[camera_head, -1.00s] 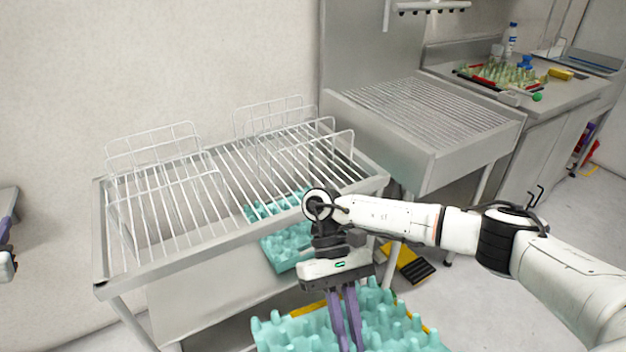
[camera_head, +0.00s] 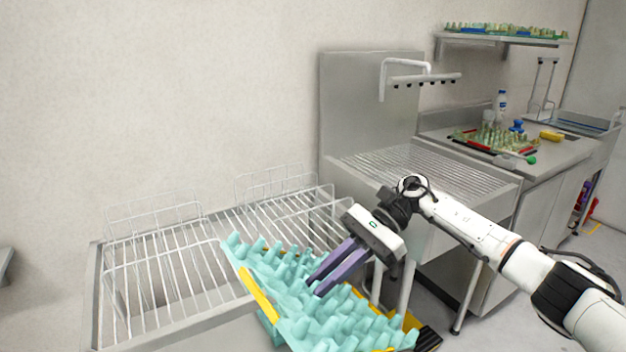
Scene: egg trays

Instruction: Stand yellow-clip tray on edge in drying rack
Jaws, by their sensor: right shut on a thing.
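A teal egg tray (camera_head: 285,298) with yellow clips (camera_head: 259,293) on its edges is held by my right gripper (camera_head: 318,284). The gripper's purple fingers are shut on it, and the tips are partly hidden among its pegs. The tray is tilted and in front of the right part of the wire drying rack (camera_head: 165,275) in the head view. I cannot tell whether it touches the rack. The rack has upright wire loops, and its left part is empty. My left gripper is not in view.
A steel sink unit with a grated top (camera_head: 420,165) stands right of the rack. Beyond it a counter holds another egg tray (camera_head: 490,139), a bottle (camera_head: 502,104) and a yellow block (camera_head: 551,135). A wall shelf (camera_head: 500,38) holds more trays. A yellow-and-black item shows on the floor.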

